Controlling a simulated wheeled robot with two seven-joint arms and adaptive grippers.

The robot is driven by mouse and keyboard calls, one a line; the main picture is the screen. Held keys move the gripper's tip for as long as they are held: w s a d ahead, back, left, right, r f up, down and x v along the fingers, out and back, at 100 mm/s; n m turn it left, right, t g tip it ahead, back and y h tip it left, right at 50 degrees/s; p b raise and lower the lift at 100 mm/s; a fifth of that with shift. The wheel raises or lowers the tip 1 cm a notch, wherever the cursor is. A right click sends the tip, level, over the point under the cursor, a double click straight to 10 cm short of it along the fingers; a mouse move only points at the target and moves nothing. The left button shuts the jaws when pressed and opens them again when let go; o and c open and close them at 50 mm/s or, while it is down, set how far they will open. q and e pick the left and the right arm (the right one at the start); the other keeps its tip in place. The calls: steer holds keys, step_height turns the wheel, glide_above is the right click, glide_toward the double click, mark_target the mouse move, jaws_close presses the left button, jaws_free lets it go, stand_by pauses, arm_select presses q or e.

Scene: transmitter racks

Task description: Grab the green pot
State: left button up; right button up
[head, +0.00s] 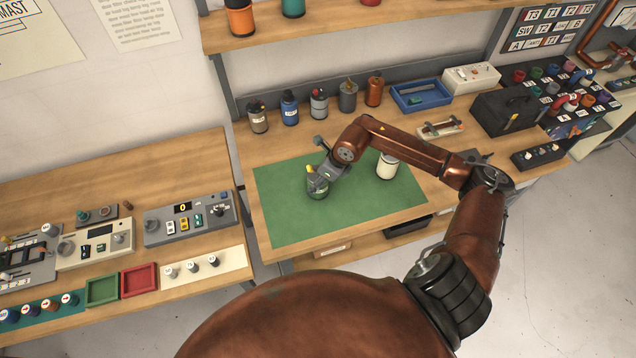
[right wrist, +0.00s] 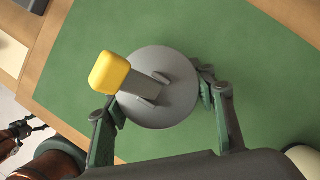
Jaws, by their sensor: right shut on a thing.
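The green pot (head: 318,191) stands upright on the left half of the green mat (head: 290,222). It is small and dark in the head view, partly covered by my right gripper (head: 318,177). In the right wrist view its round grey top (right wrist: 165,105) carries a grey stem with a yellow block-shaped end (right wrist: 109,73). My right gripper's fingers (right wrist: 160,110) are on either side of the pot and shut on it. A copper and dark part at the left edge of the right wrist view seems to be my left gripper (right wrist: 32,130); its fingers are too small to read.
A cream pot (head: 387,167) stands on the mat to the right, near my right forearm. Several bottles (head: 290,110) line the bench's back, beside a blue tray (head: 420,96). A shelf (head: 330,22) hangs above. The mat's front is clear.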

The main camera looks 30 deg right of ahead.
arm_select(q)
steer(key=shift+w, duration=0.35)
arm_select(e)
steer(key=shift+c, duration=1.1)
steer(key=shift+r, duration=0.15)
steer(key=shift+w+r, duration=0.1)
steer(key=shift+r, duration=0.4)
arm_select(q)
steer(key=shift+s, duration=0.15)
arm_select(e)
steer(key=s+d+r, duration=0.5)
steer(key=s+r, duration=0.6)
steer(key=s, duration=0.2)
steer(key=shift+d+r, duration=0.2)
steer(key=shift+r, duration=0.15)
